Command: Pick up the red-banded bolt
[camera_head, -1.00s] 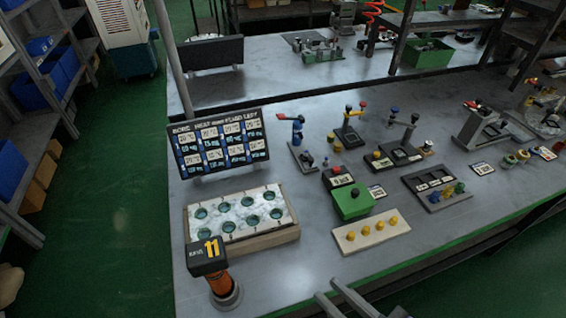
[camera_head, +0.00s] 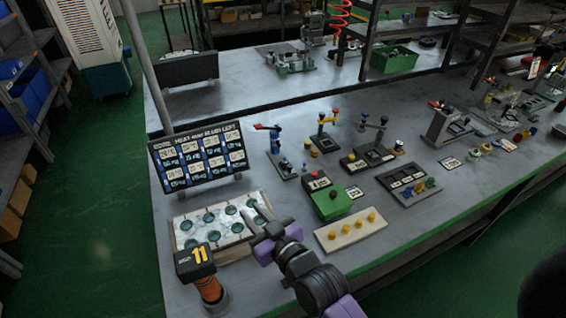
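I cannot pick out a red-banded bolt for sure; the small parts on the bench are too small to read. Small yellow-topped parts (camera_head: 346,228) stand in a row on a pale wooden block (camera_head: 327,241). Blue and yellow small parts (camera_head: 419,188) sit on a dark plate (camera_head: 392,180). My gripper (camera_head: 264,222) is over the front of the bench, beside the right edge of the white marbled tray (camera_head: 198,243) with round teal holes. Its two fingers look apart, with nothing seen between them.
A black display board (camera_head: 200,158) stands behind the tray. A black box marked 11 (camera_head: 195,262) tops an orange post at the front left. A green-and-black box (camera_head: 331,205) and blue-armed (camera_head: 275,140) and yellow-armed (camera_head: 327,120) fixtures stand on the bench.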

